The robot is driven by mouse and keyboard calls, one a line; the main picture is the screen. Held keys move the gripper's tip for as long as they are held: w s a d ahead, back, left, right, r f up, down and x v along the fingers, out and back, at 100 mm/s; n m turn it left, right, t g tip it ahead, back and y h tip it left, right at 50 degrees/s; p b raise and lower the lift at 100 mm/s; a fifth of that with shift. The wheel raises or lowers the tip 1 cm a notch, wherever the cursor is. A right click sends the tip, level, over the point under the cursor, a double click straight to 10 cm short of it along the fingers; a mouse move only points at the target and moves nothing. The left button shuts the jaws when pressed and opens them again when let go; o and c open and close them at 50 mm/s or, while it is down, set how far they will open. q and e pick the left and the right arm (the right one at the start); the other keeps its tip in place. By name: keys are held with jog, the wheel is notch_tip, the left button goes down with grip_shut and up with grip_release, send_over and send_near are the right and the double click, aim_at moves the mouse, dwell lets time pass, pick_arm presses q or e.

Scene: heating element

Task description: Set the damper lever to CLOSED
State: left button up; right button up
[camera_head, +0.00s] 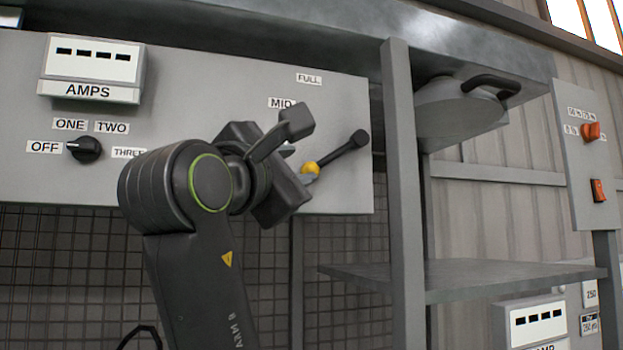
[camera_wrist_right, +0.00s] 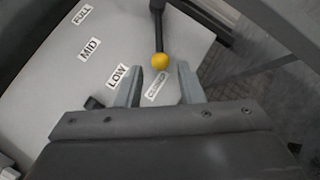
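The damper lever (camera_head: 340,152) is a black rod with a yellow knob on a grey panel. Its yellow knob (camera_head: 311,168) is at the lower left end of the rod, beside my right gripper (camera_head: 300,152). In the right wrist view the yellow knob (camera_wrist_right: 160,61) lies just beyond the fingertips of my open right gripper (camera_wrist_right: 160,72), roughly centred between them. The rod runs from the knob to the top edge. The lever points at the CLOSED label (camera_wrist_right: 157,88), which shows between the fingers. Contact with the knob cannot be told. My left gripper is out of view.
The labels LOW (camera_wrist_right: 117,76), MID (camera_head: 282,102) and FULL (camera_head: 309,78) lie along an arc. An AMPS meter (camera_head: 91,70) and a rotary knob (camera_head: 84,149) are at the left. A grey post (camera_head: 403,200) and a shelf (camera_head: 500,278) stand right of the lever.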

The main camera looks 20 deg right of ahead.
jog(key=b+v, duration=0.1)
jog(key=v, duration=0.3)
dwell(0.6)
